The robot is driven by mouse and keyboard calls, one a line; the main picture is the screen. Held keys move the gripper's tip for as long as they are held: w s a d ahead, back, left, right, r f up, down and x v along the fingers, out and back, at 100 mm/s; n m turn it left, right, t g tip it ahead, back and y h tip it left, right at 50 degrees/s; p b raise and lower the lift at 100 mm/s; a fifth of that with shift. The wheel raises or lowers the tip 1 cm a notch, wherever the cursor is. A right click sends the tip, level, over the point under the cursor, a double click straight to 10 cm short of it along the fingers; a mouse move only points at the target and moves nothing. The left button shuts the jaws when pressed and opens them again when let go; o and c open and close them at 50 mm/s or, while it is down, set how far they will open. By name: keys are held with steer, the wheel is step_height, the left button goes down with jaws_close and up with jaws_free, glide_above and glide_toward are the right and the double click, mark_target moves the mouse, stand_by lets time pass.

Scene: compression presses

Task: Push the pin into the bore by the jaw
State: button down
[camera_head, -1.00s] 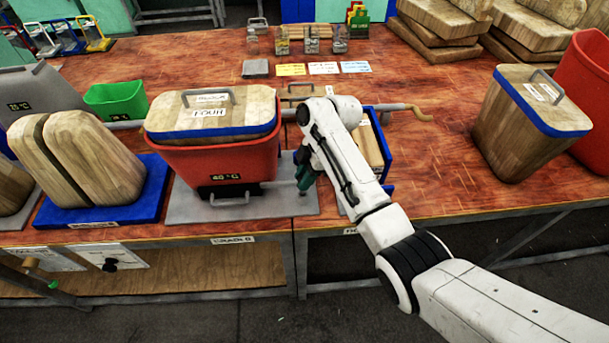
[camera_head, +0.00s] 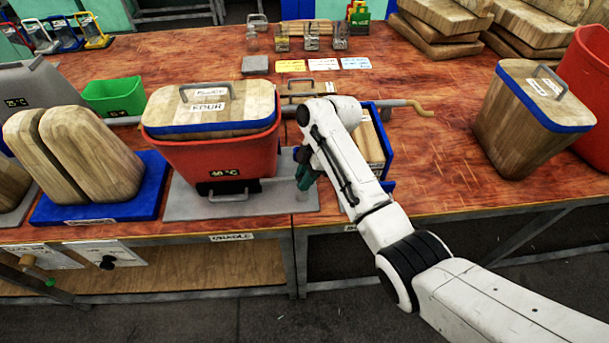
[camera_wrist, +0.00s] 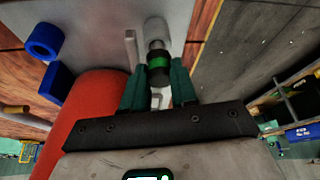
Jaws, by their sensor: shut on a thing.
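My gripper (camera_wrist: 158,82) is shut on a pin (camera_wrist: 158,66), seen in the wrist view with a dark head and a green band. A grey metal shank shows beyond the head, in line with a pale round post (camera_wrist: 156,30). How deep the shank sits in a bore cannot be seen. In the head view my gripper (camera_head: 303,170) has teal fingers and is just right of the red tub (camera_head: 222,160), low by the grey plate (camera_head: 190,205). The pin and the jaw cannot be made out clearly there.
The red tub with its wooden lid (camera_head: 215,108) stands close left of my gripper. A blue tray (camera_head: 386,160) with wooden pieces and a crank handle (camera_head: 420,109) are at the right. A wooden bin (camera_head: 530,125) stands farther right. The tabletop between is clear.

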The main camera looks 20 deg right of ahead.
steer(key=shift+f, duration=0.25)
steer(key=c, duration=0.8)
jaws_free()
steer(key=shift+r, duration=0.1)
steer(key=shift+d+r, duration=0.1)
steer(key=shift+r, duration=0.1)
steer(key=b+v, duration=0.1)
steer(key=v, duration=0.9)
steer(key=shift+r, duration=0.15)
steer(key=shift+s, duration=0.15)
